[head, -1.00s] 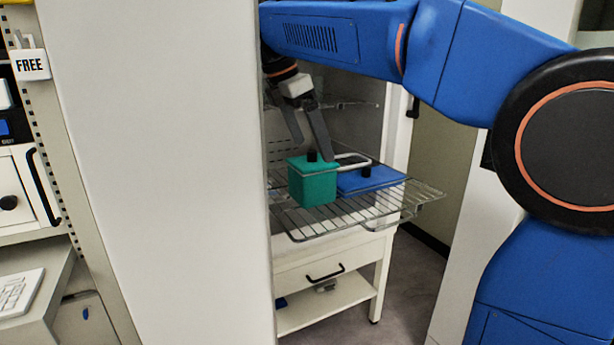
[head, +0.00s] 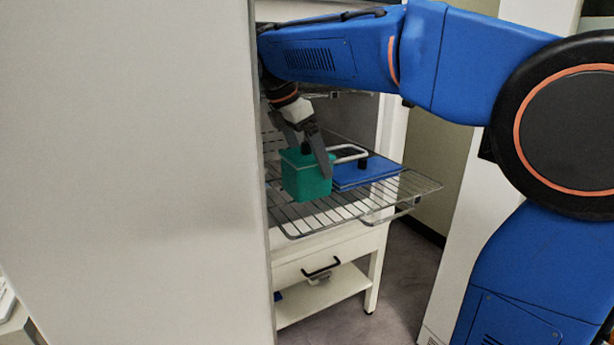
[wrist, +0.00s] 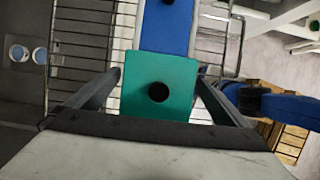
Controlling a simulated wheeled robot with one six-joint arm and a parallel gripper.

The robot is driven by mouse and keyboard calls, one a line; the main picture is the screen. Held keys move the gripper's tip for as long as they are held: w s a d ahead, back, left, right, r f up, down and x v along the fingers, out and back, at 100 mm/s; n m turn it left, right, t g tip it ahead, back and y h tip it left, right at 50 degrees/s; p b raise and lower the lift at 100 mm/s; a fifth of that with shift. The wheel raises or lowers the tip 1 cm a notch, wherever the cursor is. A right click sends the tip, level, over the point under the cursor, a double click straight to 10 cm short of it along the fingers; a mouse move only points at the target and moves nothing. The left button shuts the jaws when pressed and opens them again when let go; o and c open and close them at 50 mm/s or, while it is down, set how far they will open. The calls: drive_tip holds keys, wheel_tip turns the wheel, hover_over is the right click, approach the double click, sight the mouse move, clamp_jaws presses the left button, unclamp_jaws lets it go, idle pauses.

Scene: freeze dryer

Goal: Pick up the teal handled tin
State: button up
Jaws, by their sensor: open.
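The teal tin (head: 306,182) is a box with a black knob on its lid, standing on a wire shelf (head: 290,222) that juts out of the cabinet. A pale bar-like handle (head: 350,151) shows just behind it. In the wrist view the teal tin (wrist: 150,104) lies between the two fingers of my gripper (wrist: 158,95), with the knob near the middle. My gripper (head: 302,160) is open and reaches down at the tin's top, one finger on each side. Whether the fingers touch the tin I cannot tell.
A flat blue tin (head: 366,172) with a black knob sits on the shelf right beside the teal tin. A large white panel (head: 130,170) fills the left. A white drawer unit (head: 330,262) stands below the shelf.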

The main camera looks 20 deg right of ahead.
drive_tip(key=shift+x, duration=1.9)
drive_tip(key=shift+a, duration=0.15)
drive_tip(key=shift+c, duration=0.3)
drive_tip(key=c, duration=1.3)
drive_tip(key=shift+r, duration=0.1)
